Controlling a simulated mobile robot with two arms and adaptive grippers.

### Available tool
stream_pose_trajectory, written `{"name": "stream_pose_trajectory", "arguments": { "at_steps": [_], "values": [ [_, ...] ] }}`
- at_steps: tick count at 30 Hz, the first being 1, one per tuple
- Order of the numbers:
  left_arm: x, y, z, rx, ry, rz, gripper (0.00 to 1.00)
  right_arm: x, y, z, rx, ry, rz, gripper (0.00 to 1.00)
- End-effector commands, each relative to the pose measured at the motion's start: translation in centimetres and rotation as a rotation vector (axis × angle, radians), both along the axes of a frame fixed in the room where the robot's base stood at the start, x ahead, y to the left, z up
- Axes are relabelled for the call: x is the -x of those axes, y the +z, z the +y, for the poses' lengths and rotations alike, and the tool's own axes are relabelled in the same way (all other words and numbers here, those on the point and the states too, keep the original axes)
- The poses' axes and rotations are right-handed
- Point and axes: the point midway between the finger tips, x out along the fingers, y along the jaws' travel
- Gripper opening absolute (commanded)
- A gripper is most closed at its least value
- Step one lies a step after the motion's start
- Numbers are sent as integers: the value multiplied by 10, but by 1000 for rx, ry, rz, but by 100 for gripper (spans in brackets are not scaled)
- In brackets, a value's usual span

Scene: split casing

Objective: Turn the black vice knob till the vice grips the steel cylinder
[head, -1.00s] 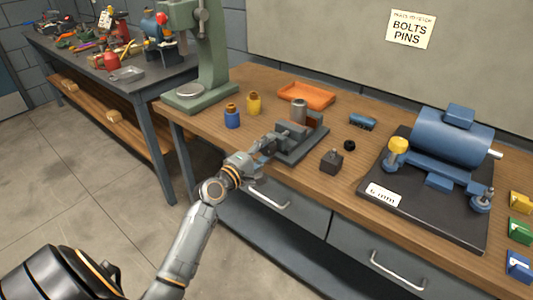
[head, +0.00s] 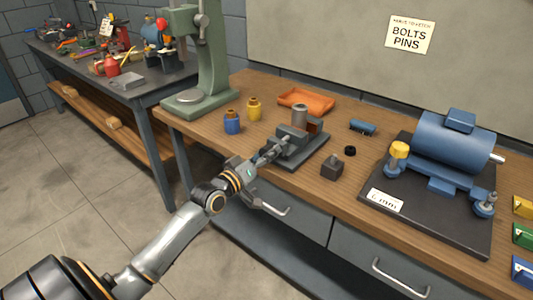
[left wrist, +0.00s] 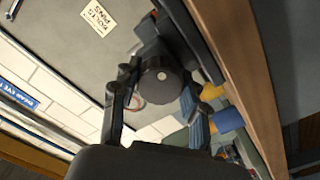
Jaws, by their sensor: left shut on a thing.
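The grey vice (head: 294,153) stands on the wooden bench, left of its middle. The steel cylinder (head: 300,115) stands upright at the vice jaws; whether both jaws touch it cannot be told. My left gripper (head: 271,151) reaches the vice's near left end and hides the knob in the head view. In the left wrist view the round black vice knob (left wrist: 160,82) sits between the two fingers of my left gripper (left wrist: 156,102), which is shut on it. The cylinder cannot be made out there. My right gripper is not in view.
A blue bottle (head: 232,123) and a yellow bottle (head: 254,109) stand left of the vice. An orange tray (head: 306,100) lies behind it. A dark block (head: 332,168), a black ring (head: 350,151) and a blue motor (head: 452,140) are to the right. A green press (head: 190,100) stands left.

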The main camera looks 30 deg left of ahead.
Motion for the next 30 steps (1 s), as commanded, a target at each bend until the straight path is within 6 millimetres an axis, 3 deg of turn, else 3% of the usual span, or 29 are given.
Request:
{"name": "stream_pose_trajectory", "arguments": {
  "at_steps": [15, 30],
  "values": [
    [0, 0, 0, -390, -1, -28, 12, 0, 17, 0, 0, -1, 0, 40],
    [0, -1, 0, -499, 0, -37, 12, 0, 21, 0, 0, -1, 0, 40]
  ]
}}
